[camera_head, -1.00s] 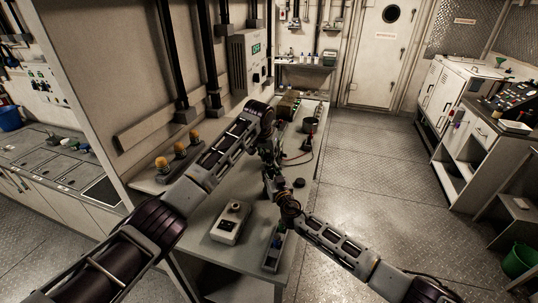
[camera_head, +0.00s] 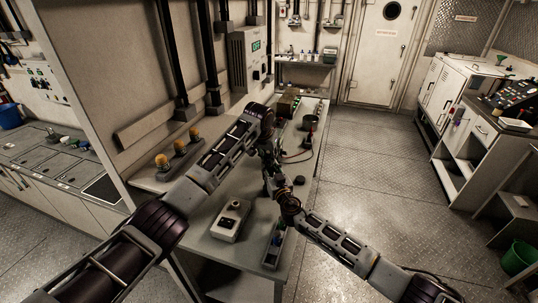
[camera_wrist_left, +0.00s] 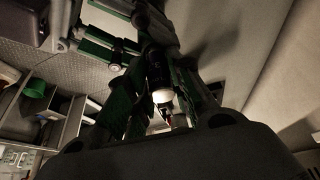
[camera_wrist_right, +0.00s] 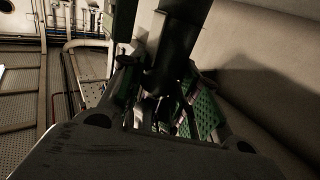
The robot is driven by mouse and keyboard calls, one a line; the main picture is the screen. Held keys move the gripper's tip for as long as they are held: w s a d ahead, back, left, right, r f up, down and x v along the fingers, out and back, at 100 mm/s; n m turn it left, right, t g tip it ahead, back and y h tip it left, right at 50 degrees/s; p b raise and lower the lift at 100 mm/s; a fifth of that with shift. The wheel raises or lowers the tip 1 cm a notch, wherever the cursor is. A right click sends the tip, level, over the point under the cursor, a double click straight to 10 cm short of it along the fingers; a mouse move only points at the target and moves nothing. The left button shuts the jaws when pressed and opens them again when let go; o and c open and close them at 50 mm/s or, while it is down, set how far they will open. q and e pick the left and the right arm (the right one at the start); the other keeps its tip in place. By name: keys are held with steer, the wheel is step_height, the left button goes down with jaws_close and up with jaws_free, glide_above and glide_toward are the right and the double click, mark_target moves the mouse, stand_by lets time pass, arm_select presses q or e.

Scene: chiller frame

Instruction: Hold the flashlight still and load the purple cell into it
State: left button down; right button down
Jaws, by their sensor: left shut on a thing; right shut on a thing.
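In the head view my left gripper (camera_head: 266,153) and my right gripper (camera_head: 274,183) meet closely above the bench, the left one on the far side. In the left wrist view a dark cylinder with a pale end, which looks like the flashlight (camera_wrist_left: 162,85), sits between the left fingers, and that gripper is shut on it. The dark flashlight tube (camera_wrist_right: 168,62) also shows just past my right fingers in the right wrist view. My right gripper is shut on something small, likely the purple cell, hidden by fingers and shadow. Whether the cell touches the tube I cannot tell.
A narrow tray (camera_head: 271,259) with small items lies near the bench's front edge. A black round piece (camera_head: 299,181) lies right of my grippers. Amber-topped fixtures (camera_head: 179,147) line the left wall.

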arm_select(q)
steer(key=shift+r, duration=0.5)
stand_by(0.8)
steer(key=shift+f, duration=0.6)
stand_by(1.6)
steer(key=c, duration=1.2)
jaws_free()
steer(key=shift+v, duration=6)
steer(key=shift+a, duration=0.1)
steer(key=shift+r, duration=0.1)
steer(key=shift+r, duration=4.35)
